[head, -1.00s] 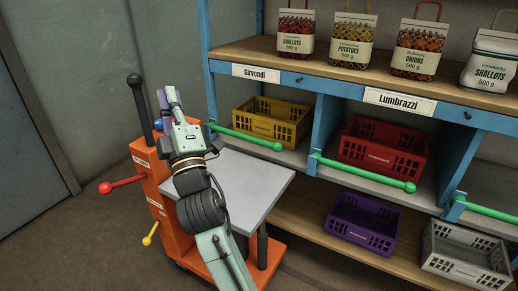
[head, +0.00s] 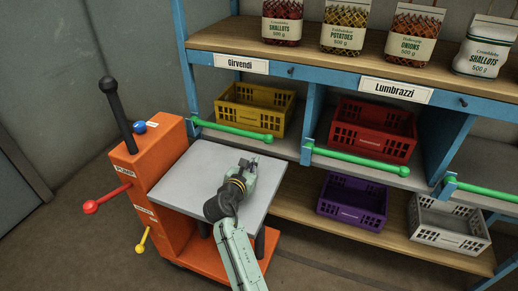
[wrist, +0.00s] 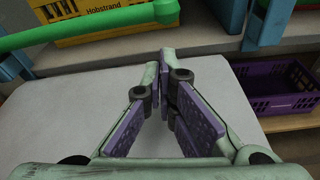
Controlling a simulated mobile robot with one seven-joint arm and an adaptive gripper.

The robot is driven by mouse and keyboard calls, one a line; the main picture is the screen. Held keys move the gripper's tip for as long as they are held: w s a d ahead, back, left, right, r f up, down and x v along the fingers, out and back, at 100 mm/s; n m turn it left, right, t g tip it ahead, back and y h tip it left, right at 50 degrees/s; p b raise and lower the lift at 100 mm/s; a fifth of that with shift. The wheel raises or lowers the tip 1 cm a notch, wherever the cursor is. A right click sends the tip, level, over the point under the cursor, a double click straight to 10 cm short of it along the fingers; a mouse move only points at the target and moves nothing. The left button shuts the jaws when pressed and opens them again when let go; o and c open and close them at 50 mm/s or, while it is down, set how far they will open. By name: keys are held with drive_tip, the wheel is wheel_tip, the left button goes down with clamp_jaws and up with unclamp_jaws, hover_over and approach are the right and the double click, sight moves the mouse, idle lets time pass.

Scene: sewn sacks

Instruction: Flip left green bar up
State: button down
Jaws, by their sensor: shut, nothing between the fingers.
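The left green bar (head: 232,131) lies across the front of the left shelf bay, before the yellow crate (head: 254,108). It is down, nearly level, with its left end at a blue post. In the wrist view the green bar (wrist: 85,29) crosses the upper left, ahead of the fingers.
The orange cart (head: 160,175) with its grey top (head: 196,170) stands before the shelf. A second green bar (head: 360,161) fronts the red crate (head: 373,131). A purple crate (head: 352,202) and a grey crate (head: 449,225) are below. Several sacks stand above.

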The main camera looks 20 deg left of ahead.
sight(262, 158)
drive_tip(key=p+x, duration=0.1)
drive_tip(key=x, duration=0.9)
drive_tip(key=shift+a, duration=0.1)
drive_tip(key=shift+r, duration=0.1)
